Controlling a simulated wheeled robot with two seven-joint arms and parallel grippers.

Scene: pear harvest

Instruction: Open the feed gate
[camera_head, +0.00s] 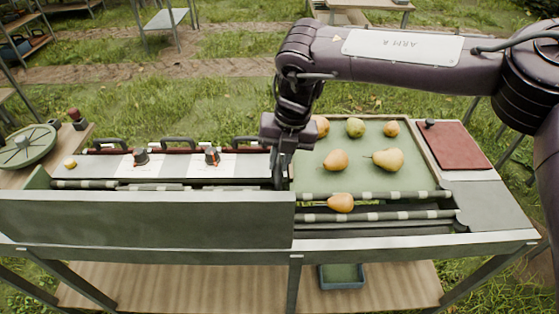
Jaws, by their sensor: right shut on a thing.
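My right gripper (281,172) points down at the left edge of the green pear tray (313,176), over the roller channel. It is shut on a dark upright part that appears to be the feed gate; the gripper hides most of it. One orange pear (340,202) lies on the striped rollers (400,195) just right of the gripper. Several more pears, including a yellow one (388,160), lie in the tray behind the rollers. My left gripper is not in view.
A grey front panel (150,220) covers the left rollers. A red pad (452,146) lies at right. A small green bin (342,284) sits below.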

